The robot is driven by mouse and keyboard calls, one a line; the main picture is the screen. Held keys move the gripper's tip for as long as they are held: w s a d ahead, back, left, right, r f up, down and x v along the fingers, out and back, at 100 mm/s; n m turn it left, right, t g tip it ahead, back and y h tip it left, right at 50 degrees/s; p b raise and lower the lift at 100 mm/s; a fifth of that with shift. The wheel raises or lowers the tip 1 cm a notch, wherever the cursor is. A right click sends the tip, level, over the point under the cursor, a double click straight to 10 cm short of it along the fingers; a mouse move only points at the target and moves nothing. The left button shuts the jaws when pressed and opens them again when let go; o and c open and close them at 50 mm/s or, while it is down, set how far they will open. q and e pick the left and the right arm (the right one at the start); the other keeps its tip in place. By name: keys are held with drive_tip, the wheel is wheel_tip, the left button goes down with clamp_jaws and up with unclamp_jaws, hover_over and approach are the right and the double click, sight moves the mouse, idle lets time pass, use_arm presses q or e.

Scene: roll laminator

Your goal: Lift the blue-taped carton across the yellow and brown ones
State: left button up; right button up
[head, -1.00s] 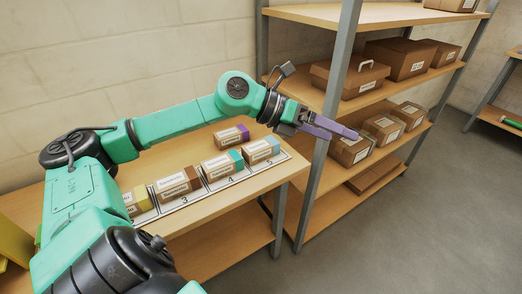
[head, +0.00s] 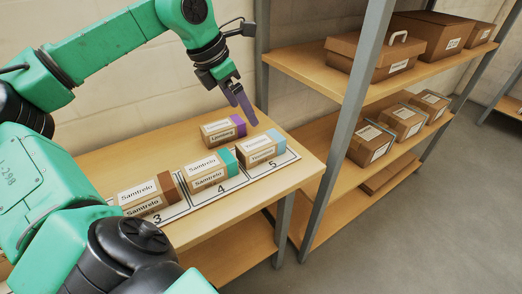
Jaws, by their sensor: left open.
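The carton with light blue tape (head: 262,149) sits at slot 5 of the numbered strip, at its right end. A teal-taped carton (head: 208,172) sits at slot 4 and the brown-taped carton (head: 148,194) at slot 3. A purple-taped carton (head: 222,130) stands behind the strip. The yellow-taped carton is out of the picture now. My left gripper (head: 246,116) is open and empty, pointing down above and behind the light blue-taped carton, close to the purple-taped one. My right gripper is not in view.
The numbered strip (head: 230,184) lies along the front of the wooden table (head: 113,164). A shelf rack's grey post (head: 345,128) stands just right of the table. Brown boxes (head: 403,121) and a handled case (head: 372,60) sit on its shelves.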

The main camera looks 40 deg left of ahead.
sight(261, 141)
use_arm(q)
drive_tip(key=p+x, duration=0.2)
drive_tip(key=x, duration=1.2)
drive_tip(key=shift+d+p, duration=0.1)
drive_tip(key=shift+p, duration=0.3)
drive_tip(key=shift+w+f, duration=0.1)
drive_tip(key=shift+f, duration=0.1)
drive_tip(key=c, duration=1.4)
drive_tip(key=shift+r, duration=0.15)
